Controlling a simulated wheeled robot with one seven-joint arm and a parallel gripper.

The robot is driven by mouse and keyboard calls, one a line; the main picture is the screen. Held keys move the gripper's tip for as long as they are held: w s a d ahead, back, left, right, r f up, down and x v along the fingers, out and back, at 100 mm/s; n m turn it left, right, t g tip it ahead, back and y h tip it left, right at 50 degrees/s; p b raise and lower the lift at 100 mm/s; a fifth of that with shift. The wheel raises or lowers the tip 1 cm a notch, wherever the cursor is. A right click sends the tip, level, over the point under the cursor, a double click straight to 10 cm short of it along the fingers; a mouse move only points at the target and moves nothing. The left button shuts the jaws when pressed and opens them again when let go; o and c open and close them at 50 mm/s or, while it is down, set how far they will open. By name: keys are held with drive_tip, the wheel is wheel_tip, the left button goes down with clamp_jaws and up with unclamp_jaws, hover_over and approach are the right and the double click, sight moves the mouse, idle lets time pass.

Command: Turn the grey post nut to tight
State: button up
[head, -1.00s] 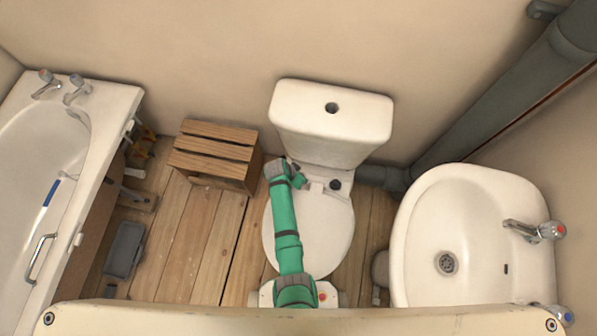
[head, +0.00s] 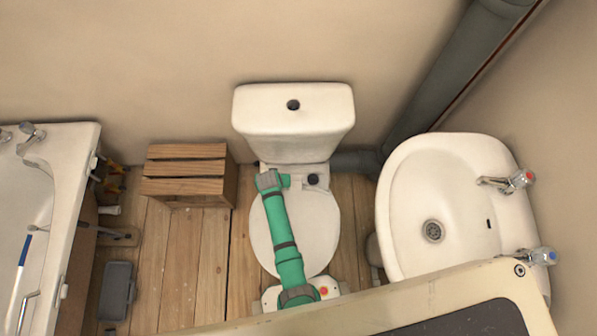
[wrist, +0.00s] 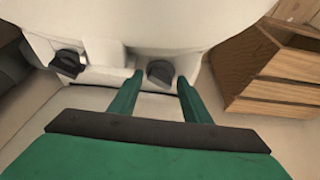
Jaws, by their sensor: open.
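The grey post nut (wrist: 160,72) is a small dark grey knob on the white toilet, behind the seat. In the wrist view it shows in the gap at the tips of my gripper (wrist: 158,78). The two green fingers are open, one on each side, and I cannot tell whether either touches it. In the head view my arm's end hides this nut. A second, blacker nut (wrist: 67,63) sits to the left in the wrist view, outside the fingers; it also shows in the head view (head: 313,180), right of my gripper (head: 285,181).
The toilet cistern (head: 293,120) stands behind the nuts against the wall. A wooden crate (head: 185,170) is on the floor to the left. The sink (head: 410,200) is to the right, the bath (head: 75,210) at far left. Some floorboards between bath and toilet are clear.

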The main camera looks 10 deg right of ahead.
drive_tip(key=n, duration=0.1)
drive_tip(key=n+y, duration=0.1)
drive_tip(key=shift+w+d+r+n, duration=0.1)
drive_tip(key=shift+d+n, duration=0.1)
drive_tip(key=shift+n, duration=0.1)
drive_tip(key=n+y, duration=0.1)
drive_tip(key=n, duration=0.3)
drive_tip(key=shift+d+y, duration=0.1)
drive_tip(key=shift+y, duration=0.2)
drive_tip(key=shift+w+n, duration=0.1)
drive_tip(key=shift+n, duration=0.6)
drive_tip(key=n+y, duration=0.1)
drive_tip(key=n, duration=0.2)
drive_tip(key=shift+g+y, duration=0.3)
drive_tip(key=shift+g, duration=0.1)
drive_tip(key=shift+d+r+n, duration=0.1)
drive_tip(key=shift+d+n, duration=0.05)
drive_tip(key=shift+n, duration=0.55)
drive_tip(key=w+v, duration=0.1)
drive_tip(key=v, duration=1)
drive_tip(key=s+d+f+m+t+h, duration=0.1)
drive_tip(key=s+d+m+t+h, duration=0.2)
drive_tip(key=s, duration=0.8)
drive_tip(key=s+a+r+m+t, duration=0.2)
drive_tip(key=s+r+m+t, duration=0.1)
drive_tip(key=s+r, duration=0.7)
drive_tip(key=shift+r+m+t+h, duration=0.3)
drive_tip(key=shift+r+t+h, duration=0.1)
drive_tip(key=shift+r+t, duration=0.4)
drive_tip(key=shift+a, duration=0.15)
